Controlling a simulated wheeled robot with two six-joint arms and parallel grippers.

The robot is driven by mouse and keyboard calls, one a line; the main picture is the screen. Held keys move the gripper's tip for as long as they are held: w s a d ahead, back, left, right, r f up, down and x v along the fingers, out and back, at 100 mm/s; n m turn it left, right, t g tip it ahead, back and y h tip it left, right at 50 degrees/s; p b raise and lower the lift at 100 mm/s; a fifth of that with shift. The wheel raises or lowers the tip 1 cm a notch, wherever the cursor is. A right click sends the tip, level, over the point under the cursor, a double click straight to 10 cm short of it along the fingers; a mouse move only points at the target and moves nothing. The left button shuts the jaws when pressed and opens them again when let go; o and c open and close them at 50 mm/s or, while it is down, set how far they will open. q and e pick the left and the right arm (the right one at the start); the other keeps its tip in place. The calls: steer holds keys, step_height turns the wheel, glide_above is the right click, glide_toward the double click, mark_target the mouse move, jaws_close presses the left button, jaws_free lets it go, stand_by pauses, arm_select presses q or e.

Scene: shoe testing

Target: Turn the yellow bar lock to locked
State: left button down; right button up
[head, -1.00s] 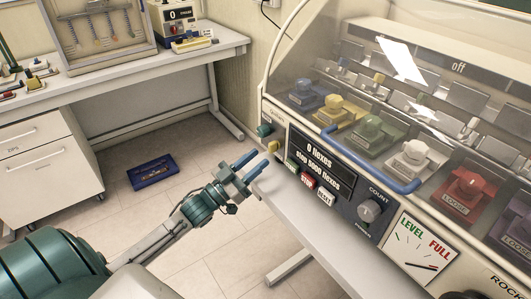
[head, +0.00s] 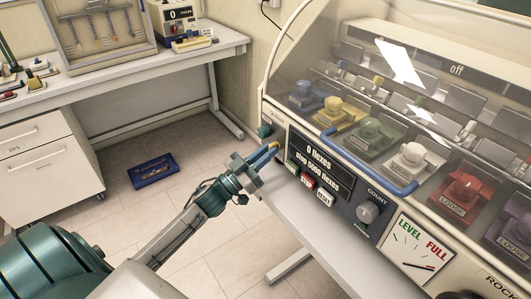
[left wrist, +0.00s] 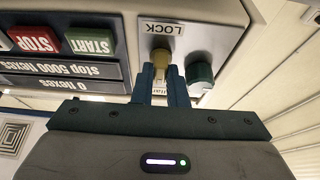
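The yellow bar lock (left wrist: 162,58) sits on the machine's front panel, beside a plate reading LOCK, which appears upside down in the left wrist view. In the head view only a bit of the yellow lock (head: 273,146) shows past my fingers. My left gripper (head: 267,158) is at the lock, its two blue fingers parted by a narrow gap. In the left wrist view the fingertips (left wrist: 162,76) lie either side of the yellow bar's lower end; whether they touch it is unclear. Which setting the bar points to is hard to read. My right gripper is out of view.
A green knob (left wrist: 200,76) stands close beside the lock. The START (left wrist: 90,42) and STOP (left wrist: 37,38) buttons are on its other side. A clear cover with a blue handle (head: 371,165) spans coloured shoe stations. A blue tray (head: 153,171) lies on the floor.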

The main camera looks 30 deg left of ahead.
arm_select(q)
steer(key=shift+m+h, duration=0.4)
steer(key=shift+m, duration=0.2)
steer(key=m+g+h, duration=0.1)
steer(key=m, duration=0.1)
steer(key=m+g+h, duration=0.1)
steer(key=m, duration=0.2)
steer(key=shift+a+m+h, duration=0.15)
steer(key=shift+m+h, duration=0.15)
steer(key=m+g+p, duration=0.1)
steer(key=m+g, duration=0.1)
steer(key=m, duration=0.3)
steer(key=m+g, duration=0.2)
steer(key=m, duration=0.3)
steer(key=m+g+h+p, duration=0.1)
steer(key=m+g, duration=0.1)
steer(key=m, duration=0.3)
steer(key=shift+w+a+r+m+p, duration=0.1)
steer(key=shift+a+r+m+p, duration=0.05)
steer(key=shift+r+m+p, duration=0.15)
steer(key=c, duration=1.4)
jaws_free()
steer(key=shift+c, duration=0.2)
